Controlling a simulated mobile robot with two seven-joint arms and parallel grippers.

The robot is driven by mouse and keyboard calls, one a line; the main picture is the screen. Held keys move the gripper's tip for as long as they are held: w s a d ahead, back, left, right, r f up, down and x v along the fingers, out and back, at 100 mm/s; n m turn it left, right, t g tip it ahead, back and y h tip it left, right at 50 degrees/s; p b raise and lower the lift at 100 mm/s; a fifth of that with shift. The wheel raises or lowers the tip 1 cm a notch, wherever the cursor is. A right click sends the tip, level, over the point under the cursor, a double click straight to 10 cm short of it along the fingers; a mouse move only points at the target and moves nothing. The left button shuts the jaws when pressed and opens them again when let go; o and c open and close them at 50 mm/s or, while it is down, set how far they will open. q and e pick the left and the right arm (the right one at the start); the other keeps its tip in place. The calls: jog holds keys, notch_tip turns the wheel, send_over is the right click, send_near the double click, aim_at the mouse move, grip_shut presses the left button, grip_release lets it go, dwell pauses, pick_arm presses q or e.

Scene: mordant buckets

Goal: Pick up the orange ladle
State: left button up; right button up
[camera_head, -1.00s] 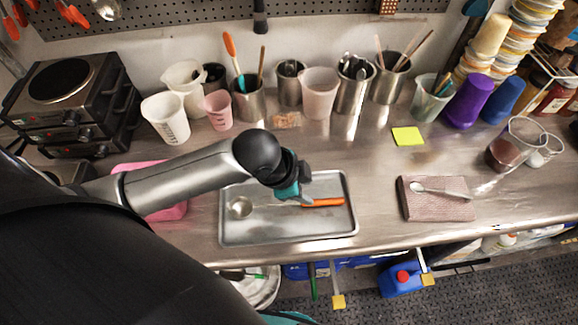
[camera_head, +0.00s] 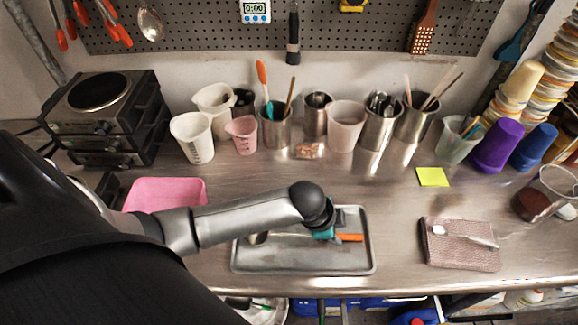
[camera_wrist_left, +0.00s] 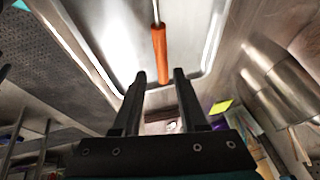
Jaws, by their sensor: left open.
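The orange ladle lies on a grey metal tray (camera_head: 245,262) at the front of the bench. Its orange handle (camera_head: 350,238) points right, and its metal bowl (camera_head: 258,238) shows at the left, partly behind my arm. My left gripper (camera_head: 335,222) is over the tray at the inner end of the handle and hides the ladle's middle. In the left wrist view the two fingers (camera_wrist_left: 159,75) are apart, with the orange handle (camera_wrist_left: 159,54) beyond and between their tips, nothing held. My right gripper is not in view.
A pink tub (camera_head: 165,190) is left of the tray. A folded cloth (camera_head: 460,252) with a spoon on it lies to the right. Several cups and utensil pots stand along the back, and a hot plate (camera_head: 98,92) is at back left. Bare bench surrounds the yellow note (camera_head: 432,177).

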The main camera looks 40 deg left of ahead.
aim_at(340, 236)
pick_arm(q)
jog(key=shift+b+x, duration=0.4)
jog(key=shift+x, duration=2.05)
jog(key=shift+w, duration=0.1)
jog(key=shift+a, duration=0.1)
grip_shut()
